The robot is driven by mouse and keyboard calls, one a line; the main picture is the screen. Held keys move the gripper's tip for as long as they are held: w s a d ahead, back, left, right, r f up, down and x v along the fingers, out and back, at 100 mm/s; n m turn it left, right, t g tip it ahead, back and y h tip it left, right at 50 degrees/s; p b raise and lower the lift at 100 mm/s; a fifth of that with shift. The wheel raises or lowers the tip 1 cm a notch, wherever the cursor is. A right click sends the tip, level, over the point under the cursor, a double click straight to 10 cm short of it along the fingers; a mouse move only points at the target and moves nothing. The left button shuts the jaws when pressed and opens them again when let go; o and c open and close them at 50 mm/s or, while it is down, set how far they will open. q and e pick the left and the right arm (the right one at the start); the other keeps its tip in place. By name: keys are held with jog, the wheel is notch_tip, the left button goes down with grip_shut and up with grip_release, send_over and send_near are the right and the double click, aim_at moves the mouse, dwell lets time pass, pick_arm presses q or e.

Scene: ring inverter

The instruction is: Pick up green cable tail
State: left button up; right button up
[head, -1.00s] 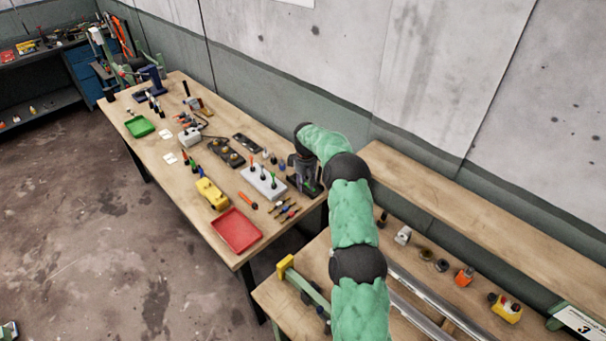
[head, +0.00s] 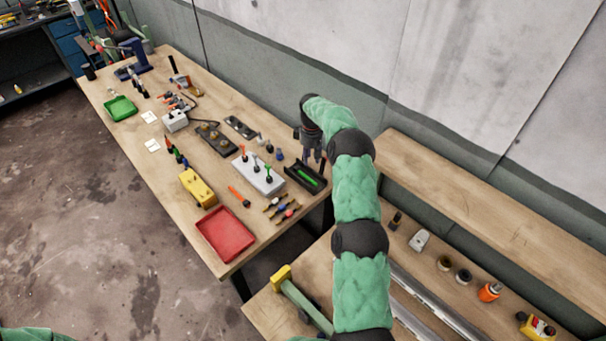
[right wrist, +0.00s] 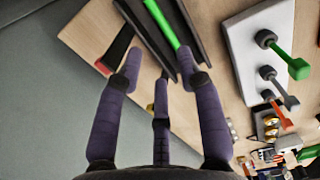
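A thin green strip, which looks like the green cable tail (head: 308,179), lies in a narrow black tray (head: 292,171) near the right end of the long workbench. In the right wrist view the green strip (right wrist: 161,22) lies in the tray at the top of the picture. My right gripper (head: 313,156) is just behind the tray. In the right wrist view its purple fingers (right wrist: 158,65) are spread with nothing between them, with the tips near the tray and the strip's visible lower end. My left gripper is out of view.
A white block (head: 261,180) with several coloured upright pieces stands left of the tray. A dark bar with a red end (right wrist: 113,50) lies beside the tray, near a finger. A red tray (head: 226,233) and a yellow tool (head: 197,187) are farther left. The wall is close behind.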

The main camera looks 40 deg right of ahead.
aim_at(311, 179)
notch_tip(311, 179, down, 11)
jog(key=shift+s+f, duration=0.1)
jog(key=shift+s, duration=0.05)
grip_shut()
dwell(0.6)
